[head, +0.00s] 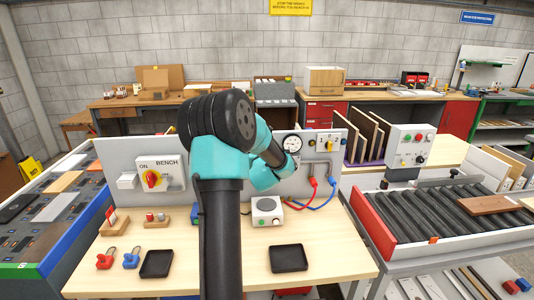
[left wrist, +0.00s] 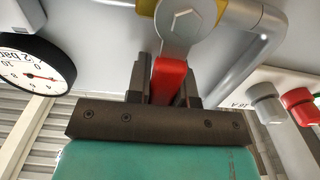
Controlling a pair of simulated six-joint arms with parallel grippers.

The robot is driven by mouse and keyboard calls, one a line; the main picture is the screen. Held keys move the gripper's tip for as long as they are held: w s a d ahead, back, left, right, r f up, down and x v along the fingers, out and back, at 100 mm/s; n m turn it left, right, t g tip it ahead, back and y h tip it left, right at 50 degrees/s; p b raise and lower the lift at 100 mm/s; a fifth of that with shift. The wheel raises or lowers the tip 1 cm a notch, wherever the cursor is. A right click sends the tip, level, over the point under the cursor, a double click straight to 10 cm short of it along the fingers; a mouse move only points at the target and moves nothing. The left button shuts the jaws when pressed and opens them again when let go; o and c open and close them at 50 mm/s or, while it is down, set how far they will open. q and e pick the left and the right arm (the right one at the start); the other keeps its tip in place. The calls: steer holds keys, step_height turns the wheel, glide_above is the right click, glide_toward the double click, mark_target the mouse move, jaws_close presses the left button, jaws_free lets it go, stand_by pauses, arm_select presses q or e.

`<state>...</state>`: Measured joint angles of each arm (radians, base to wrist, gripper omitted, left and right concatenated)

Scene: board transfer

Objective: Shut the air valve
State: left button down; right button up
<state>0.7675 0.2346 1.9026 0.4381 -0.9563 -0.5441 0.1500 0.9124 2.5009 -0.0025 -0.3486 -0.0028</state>
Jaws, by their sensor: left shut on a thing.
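The air valve shows in the left wrist view as a grey metal lever hub with a hex nut (left wrist: 187,24) and a red handle (left wrist: 168,78). A bit of yellow shows behind the hub, and a grey pipe (left wrist: 240,50) bends past it. My left gripper (left wrist: 170,88) is shut on the red handle, with one dark finger on each side. In the head view my left arm covers the valve and the gripper. A round pressure gauge (head: 292,144) is on the panel there; it also shows in the left wrist view (left wrist: 34,66), its needle off zero. My right gripper is in neither view.
Right of the valve are grey and red fittings (left wrist: 297,105). Red and blue hoses (head: 322,199) hang from the panel.

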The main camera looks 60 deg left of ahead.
arm_select(q)
steer(key=c, duration=1)
jaws_free()
steer(key=v, duration=1.7)
steer(key=shift+d, duration=0.15)
steer(key=shift+s, duration=0.15)
